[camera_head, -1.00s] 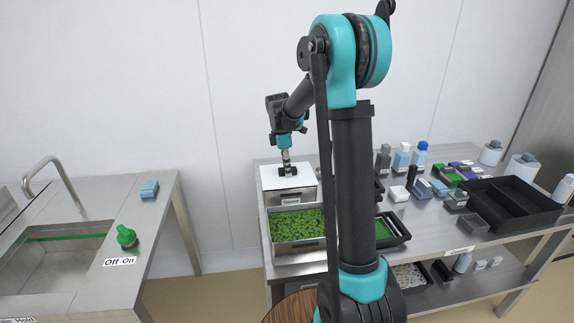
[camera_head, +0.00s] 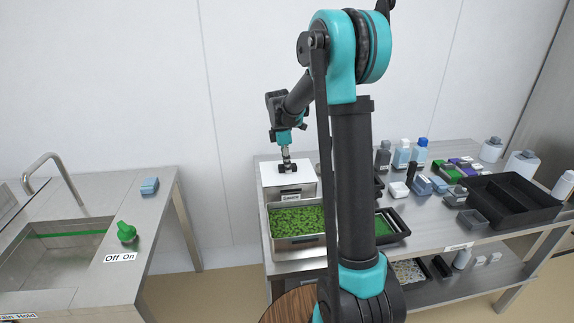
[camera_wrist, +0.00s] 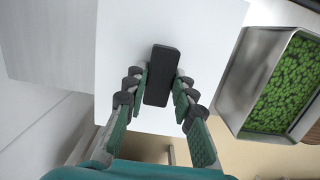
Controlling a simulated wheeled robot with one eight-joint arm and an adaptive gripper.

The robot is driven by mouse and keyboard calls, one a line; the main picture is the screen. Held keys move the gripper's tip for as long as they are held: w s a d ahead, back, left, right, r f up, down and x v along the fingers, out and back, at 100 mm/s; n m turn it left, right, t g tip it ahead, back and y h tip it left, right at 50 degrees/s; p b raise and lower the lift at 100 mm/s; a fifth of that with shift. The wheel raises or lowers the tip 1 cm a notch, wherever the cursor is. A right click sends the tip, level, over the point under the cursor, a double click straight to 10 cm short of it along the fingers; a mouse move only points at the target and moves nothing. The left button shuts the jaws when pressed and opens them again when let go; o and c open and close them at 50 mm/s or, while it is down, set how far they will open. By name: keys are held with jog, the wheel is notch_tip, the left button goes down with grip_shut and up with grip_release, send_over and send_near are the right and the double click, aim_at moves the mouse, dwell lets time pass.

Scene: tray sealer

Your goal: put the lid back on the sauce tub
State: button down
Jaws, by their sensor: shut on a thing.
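The white square lid (camera_head: 272,171) lies flat over the top of the metal sauce tub (camera_head: 303,191) on the left end of the counter. From here I cannot tell whether its rim is fully seated or slightly above the tub. The tub has a small label on its front. My gripper (camera_head: 287,166) points down at the middle of the lid. In the wrist view my gripper (camera_wrist: 158,88) is shut on the black handle (camera_wrist: 163,68) of the lid (camera_wrist: 212,62). The lid hides the tub's opening.
A metal pan of green food (camera_head: 297,219) stands directly in front of the tub; it also shows at the right of the wrist view (camera_wrist: 287,90). A wall is behind. Bottles (camera_head: 401,154) and a black divided tray (camera_head: 512,205) occupy the counter's right side.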

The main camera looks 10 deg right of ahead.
jog(key=shift+f, duration=0.2)
jog(key=c, duration=1.2)
grip_release()
jog(key=c, duration=0.3)
jog(key=shift+r, duration=0.1)
jog(key=shift+r, duration=3.45)
